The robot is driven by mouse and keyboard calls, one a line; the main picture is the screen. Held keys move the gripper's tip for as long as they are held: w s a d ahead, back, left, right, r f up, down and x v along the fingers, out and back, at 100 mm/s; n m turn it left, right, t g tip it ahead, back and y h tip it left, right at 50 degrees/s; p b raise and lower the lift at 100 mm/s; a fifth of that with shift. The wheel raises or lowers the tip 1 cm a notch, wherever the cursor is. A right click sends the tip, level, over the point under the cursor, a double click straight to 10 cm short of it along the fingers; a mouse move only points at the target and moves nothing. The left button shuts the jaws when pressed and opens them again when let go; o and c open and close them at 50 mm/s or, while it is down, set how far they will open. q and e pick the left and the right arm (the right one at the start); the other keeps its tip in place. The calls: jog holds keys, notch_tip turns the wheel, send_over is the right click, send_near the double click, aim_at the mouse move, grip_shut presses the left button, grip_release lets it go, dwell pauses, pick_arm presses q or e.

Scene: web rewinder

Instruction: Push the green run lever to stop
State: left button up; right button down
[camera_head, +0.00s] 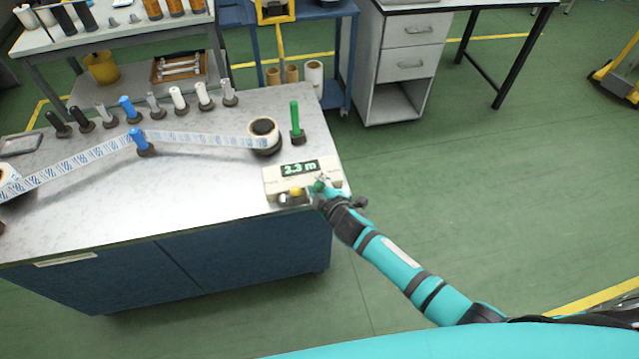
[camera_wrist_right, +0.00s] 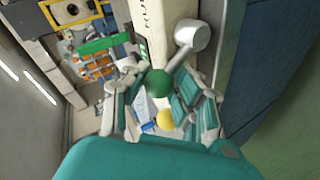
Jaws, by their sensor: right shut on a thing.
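The control box (camera_head: 273,176) sits at the right front corner of the rewinder top, and its display reads 2.3 m. The green run lever's round knob (camera_head: 319,186) is at the box's right part, partly hidden by my right gripper (camera_head: 324,192). In the wrist view the green knob (camera_wrist_right: 158,83) lies between the fingers of my right gripper (camera_wrist_right: 160,92), which is shut on it. A yellow knob (camera_head: 296,191) stands just left of the gripper. It also shows in the wrist view (camera_wrist_right: 165,119). My left gripper is not in view.
A green upright post (camera_head: 296,118) stands behind the box, beside the rewound roll (camera_head: 264,134). The printed web (camera_head: 85,158) runs left over a blue roller (camera_head: 140,141). A pale cylindrical knob (camera_wrist_right: 192,35) is close to the gripper. Open green floor lies right of the table.

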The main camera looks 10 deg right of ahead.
jog(key=shift+w+d, duration=0.1)
jog(key=shift+d, duration=0.2)
jog(key=c, duration=1.4)
grip_release()
jog(key=shift+c, duration=0.2)
jog(key=o, duration=0.5)
jog(key=shift+d, duration=0.1)
jog(key=shift+c, duration=0.2)
jog(key=shift+s+r, duration=0.1)
jog(key=shift+s, duration=0.15)
jog(key=shift+s+r, duration=0.1)
jog(key=shift+s, duration=0.2)
jog(key=v, duration=1.1)
